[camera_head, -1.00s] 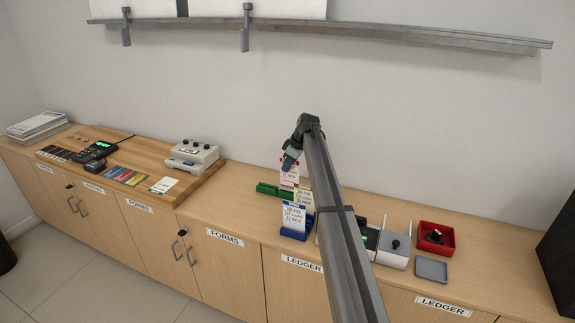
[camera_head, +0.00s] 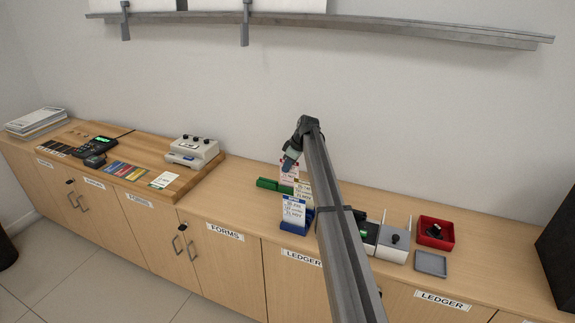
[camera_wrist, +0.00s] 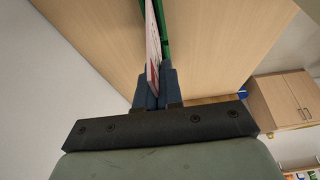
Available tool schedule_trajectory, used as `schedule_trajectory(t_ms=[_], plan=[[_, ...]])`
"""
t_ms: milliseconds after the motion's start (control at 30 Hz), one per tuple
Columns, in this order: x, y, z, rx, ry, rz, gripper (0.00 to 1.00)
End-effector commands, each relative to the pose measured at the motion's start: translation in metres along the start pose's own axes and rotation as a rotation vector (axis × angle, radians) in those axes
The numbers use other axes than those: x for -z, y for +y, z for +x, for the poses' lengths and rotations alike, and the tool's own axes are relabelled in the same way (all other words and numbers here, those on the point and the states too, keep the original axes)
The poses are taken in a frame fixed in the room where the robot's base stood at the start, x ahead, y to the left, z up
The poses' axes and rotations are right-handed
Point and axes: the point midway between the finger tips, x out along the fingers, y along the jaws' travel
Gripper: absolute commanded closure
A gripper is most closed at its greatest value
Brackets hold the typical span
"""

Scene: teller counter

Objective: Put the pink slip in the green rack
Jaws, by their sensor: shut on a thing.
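My gripper (camera_head: 290,162) is shut on the upper edge of the pink slip (camera_head: 289,174), seen edge-on between the fingers in the wrist view (camera_wrist: 153,62). The slip hangs upright at the green rack (camera_head: 267,184), which stands on the counter. In the wrist view, the green rack (camera_wrist: 164,32) lies close along the slip's right side. The slip's lower edge is hidden behind other slips, so I cannot tell whether it sits in a slot.
A blue rack (camera_head: 295,228) with a white slip (camera_head: 293,212) stands in front, with a yellowish slip (camera_head: 305,190) behind it. My arm hides part of the counter. A red tray (camera_head: 436,234) and grey tray (camera_head: 430,264) are to the right. Counter left of the green rack is clear.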

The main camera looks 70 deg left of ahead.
Motion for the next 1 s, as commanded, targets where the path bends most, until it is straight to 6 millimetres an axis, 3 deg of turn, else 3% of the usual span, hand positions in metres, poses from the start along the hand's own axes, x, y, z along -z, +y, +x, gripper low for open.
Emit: schedule_trajectory(t_ms=[300,333,600,1000], plan=[[-0.0018,0.0,0.0041,0.0,0.0,0.0,1.0],[-0.0018,0.0,0.0041,0.0,0.0,0.0,0.91],[-0.0017,0.0001,0.0041,0.0,0.0,0.0,0.65],[-0.0017,0.0001,0.0041,0.0,0.0,0.0,0.64]])
